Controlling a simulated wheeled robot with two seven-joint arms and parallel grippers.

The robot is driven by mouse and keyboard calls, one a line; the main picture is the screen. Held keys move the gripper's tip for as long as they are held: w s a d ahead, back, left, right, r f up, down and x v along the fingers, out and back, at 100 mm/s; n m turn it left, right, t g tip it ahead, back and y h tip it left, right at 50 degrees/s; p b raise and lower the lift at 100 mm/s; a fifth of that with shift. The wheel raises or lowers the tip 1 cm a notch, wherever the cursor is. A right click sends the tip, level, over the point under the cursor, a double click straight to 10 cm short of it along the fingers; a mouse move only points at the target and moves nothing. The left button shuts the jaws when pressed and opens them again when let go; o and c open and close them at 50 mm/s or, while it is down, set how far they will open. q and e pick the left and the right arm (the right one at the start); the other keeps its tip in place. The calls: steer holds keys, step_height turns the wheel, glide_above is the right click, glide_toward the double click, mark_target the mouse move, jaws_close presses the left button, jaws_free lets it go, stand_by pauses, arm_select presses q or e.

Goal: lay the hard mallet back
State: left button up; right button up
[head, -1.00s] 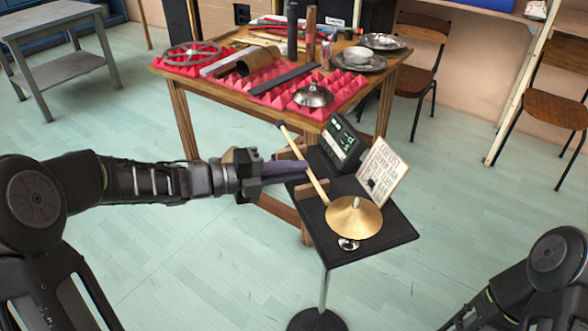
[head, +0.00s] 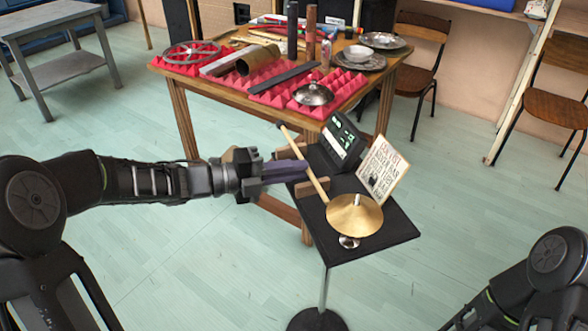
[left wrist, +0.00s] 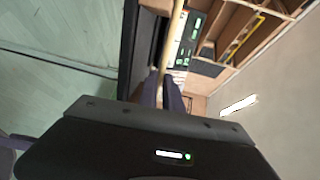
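The mallet (head: 288,136) has a pale wooden shaft. It slants across the left side of a small black stand table (head: 370,243), beside two wooden rests (head: 311,188); I cannot tell if it bears on them. Its lower end is by the brass cymbal (head: 356,214). My left gripper (head: 305,170) reaches in from the left, at the middle of the shaft. In the left wrist view, its purple fingers (left wrist: 163,92) are close together on both sides of the shaft (left wrist: 175,35), apparently shut on it. My right gripper is out of view.
A black device with a lit screen (head: 342,142) and a written card (head: 382,170) stand behind the cymbal. A small metal piece (head: 348,242) is in front. The wooden table (head: 180,110) behind carries red foam, pots and tubes. The floor in front is clear.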

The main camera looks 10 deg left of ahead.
arm_select(q)
steer(key=o, duration=0.5)
steer(key=shift+a, duration=0.1)
steer(key=v, duration=0.7)
steer(key=shift+s+a, duration=0.2)
steer(key=shift+a, duration=0.05)
stand_by(0.6)
